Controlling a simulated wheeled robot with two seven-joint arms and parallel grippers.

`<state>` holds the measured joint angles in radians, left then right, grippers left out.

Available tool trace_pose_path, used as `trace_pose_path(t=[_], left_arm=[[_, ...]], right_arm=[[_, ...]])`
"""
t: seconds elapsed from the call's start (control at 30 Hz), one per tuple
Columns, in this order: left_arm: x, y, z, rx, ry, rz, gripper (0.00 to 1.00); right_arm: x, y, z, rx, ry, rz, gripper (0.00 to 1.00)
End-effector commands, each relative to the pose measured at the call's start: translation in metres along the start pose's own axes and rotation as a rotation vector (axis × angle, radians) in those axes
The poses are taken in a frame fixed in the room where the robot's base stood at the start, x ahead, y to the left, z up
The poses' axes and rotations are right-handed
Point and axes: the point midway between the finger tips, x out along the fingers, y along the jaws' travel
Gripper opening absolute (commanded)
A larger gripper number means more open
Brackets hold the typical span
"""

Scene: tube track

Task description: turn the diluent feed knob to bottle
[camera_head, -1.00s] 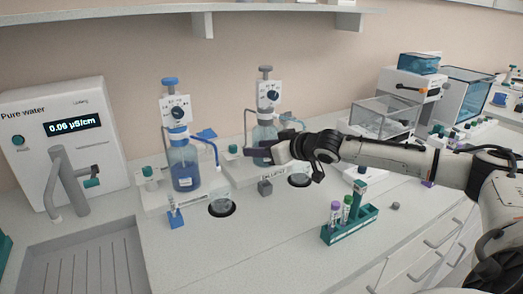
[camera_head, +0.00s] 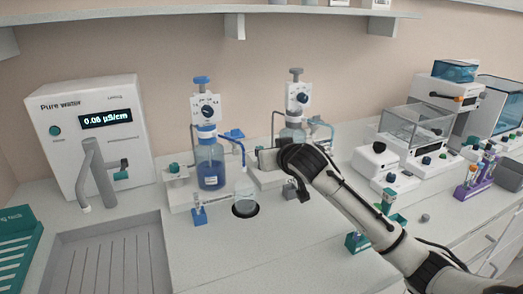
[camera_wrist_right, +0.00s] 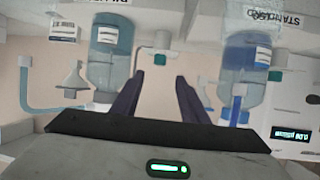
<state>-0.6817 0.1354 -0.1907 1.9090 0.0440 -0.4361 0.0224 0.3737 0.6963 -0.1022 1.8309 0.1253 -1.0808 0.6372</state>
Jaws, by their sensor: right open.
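Two bottle-top dispensers stand on the bench. The right one in the head view has a grey cap and a pale blue bottle (camera_head: 293,134); the left one has a blue cap and a deeper blue bottle (camera_head: 210,165). In the wrist view, turned upside down, a partly cut-off label reading like "DILUENT" is above the pale bottle (camera_wrist_right: 107,45). A small teal knob (camera_wrist_right: 160,59) beside that bottle appears between and just beyond the fingertips of my right gripper (camera_wrist_right: 157,80), which is open and empty. In the head view my right gripper (camera_head: 264,158) hides this knob. My left gripper is not in view.
A matching teal knob (camera_head: 174,168) is by the left dispenser. A clear beaker (camera_head: 244,190) stands in a round dark recess in front. A water unit (camera_head: 95,130) and sink (camera_head: 110,258) are at left.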

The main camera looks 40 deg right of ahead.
Motion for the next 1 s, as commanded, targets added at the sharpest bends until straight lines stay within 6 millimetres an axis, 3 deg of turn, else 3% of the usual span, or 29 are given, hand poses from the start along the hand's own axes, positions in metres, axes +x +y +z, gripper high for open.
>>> trace_pose_path(t=[0.17,0.6,1.0], left_arm=[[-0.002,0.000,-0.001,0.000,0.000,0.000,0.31],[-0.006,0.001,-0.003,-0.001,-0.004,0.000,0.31],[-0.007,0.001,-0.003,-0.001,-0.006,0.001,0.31]], right_arm=[[0.015,0.001,-0.001,0.004,-0.002,0.007,0.40],[0.084,0.001,-0.001,0.003,-0.002,0.005,0.40],[0.102,0.001,0.000,0.001,-0.001,0.004,0.40]])
